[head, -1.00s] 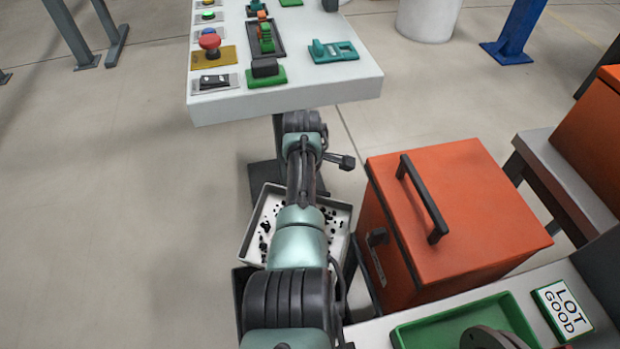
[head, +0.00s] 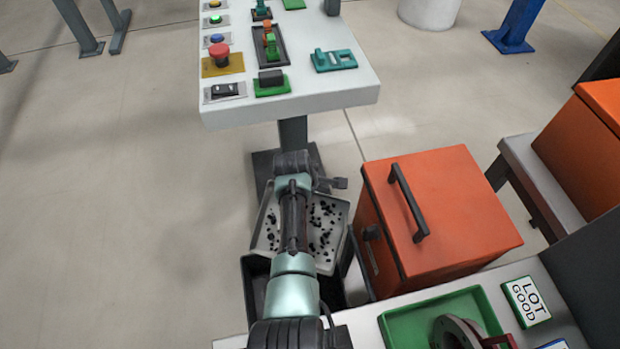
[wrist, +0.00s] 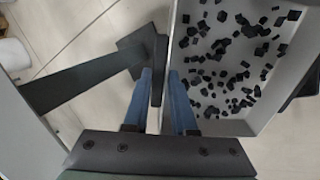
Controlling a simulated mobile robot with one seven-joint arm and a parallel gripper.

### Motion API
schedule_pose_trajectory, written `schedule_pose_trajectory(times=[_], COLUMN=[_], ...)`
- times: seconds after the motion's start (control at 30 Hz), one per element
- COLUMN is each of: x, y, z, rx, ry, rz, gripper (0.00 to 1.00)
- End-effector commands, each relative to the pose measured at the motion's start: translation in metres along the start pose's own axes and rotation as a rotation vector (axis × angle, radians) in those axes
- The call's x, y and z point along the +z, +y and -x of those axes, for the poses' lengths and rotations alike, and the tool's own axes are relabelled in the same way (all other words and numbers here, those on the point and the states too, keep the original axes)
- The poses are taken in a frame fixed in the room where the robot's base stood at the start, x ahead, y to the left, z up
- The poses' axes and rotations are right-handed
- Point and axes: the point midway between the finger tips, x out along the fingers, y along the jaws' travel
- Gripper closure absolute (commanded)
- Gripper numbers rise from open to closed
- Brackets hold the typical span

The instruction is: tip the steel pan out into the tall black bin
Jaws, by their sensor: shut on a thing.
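The steel pan (head: 341,222) is a shallow grey tray with many small black bits in it. In the head view it is beyond the bin and partly covered by my arm. It also fills the right of the wrist view (wrist: 298,75), bits still spread over its floor. In the head view my arm hides the gripper. The tall black bin (head: 256,290) stands just nearer than the pan, its dark opening partly behind my arm. The pan's near edge overlaps the bin's far side in the picture.
A white control table (head: 300,100) with buttons and switches stands ahead on a dark post. An orange box (head: 450,210) with a black handle is close on the right. A green tray (head: 410,325) and LOT GOOD sign (head: 527,300) are near right. Floor at left is clear.

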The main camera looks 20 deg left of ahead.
Motion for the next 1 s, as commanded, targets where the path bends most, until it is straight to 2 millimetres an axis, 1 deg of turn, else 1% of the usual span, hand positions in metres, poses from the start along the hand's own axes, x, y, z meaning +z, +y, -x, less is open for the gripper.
schedule_pose_trajectory(times=[0.03,0.13,0.47,0.53,0.63,0.7,0.8,1.0], x=[0.0,-0.001,-0.001,-0.001,-0.001,-0.001,-0.001,-0.001], y=[0.002,0.001,-0.023,-0.029,-0.036,-0.042,-0.049,-0.057], z=[0.008,0.013,0.031,0.032,0.04,0.041,0.048,0.057], rx=[0.021,0.06,0.25,0.295,0.359,0.404,0.467,0.555], ry=[0.001,0.003,0.003,0.003,0.004,0.004,0.005,0.004], rz=[0.001,0.0,0.002,0.001,0.001,0.002,0.001,0.001], gripper=[1.0,1.0,1.0,1.0,1.0,1.0,1.0,1.0])
